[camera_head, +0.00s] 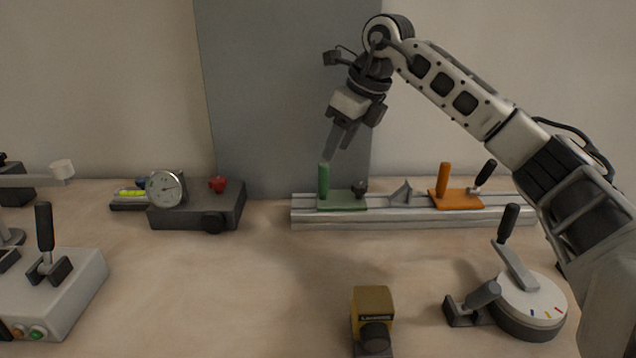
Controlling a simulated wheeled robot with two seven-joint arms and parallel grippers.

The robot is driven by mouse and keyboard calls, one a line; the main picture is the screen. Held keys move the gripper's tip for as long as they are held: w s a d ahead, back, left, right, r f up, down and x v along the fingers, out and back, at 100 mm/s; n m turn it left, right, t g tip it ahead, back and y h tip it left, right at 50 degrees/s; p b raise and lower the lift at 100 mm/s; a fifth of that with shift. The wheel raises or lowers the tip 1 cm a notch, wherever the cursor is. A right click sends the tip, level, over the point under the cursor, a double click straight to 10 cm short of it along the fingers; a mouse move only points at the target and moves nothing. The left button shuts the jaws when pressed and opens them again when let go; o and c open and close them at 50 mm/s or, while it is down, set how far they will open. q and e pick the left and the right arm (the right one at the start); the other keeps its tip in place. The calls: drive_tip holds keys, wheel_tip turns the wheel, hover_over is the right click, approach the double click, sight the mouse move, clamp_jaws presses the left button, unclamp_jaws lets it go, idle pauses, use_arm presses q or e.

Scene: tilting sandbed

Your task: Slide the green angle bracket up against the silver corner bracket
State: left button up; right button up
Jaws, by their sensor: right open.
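The green angle bracket (342,203) sits on the silver rail, a flat plate with an upright green post at its left end and a dark knob at its right. The small grey corner bracket (402,192) stands on the same rail to its right, with a short gap between them. My right gripper (335,148) is open, pointing down just above the green post, and looks empty. The picture does not clearly show whether the fingertips touch the post. My left gripper is not in view.
The silver rail (400,222) runs across the back of the table. An orange bracket (458,199) with a black lever sits farther right on it. A gauge box (195,208) stands left, a yellow block (373,306) in front, and a round dial (528,305) front right.

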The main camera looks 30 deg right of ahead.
sight(320, 182)
drive_tip(key=x, duration=1)
drive_tip(key=shift+w+a+f+b, duration=0.1)
drive_tip(key=shift+w+f+b, duration=0.1)
drive_tip(key=shift+f+b, duration=0.15)
clamp_jaws()
drive_tip(key=shift+r, duration=0.1)
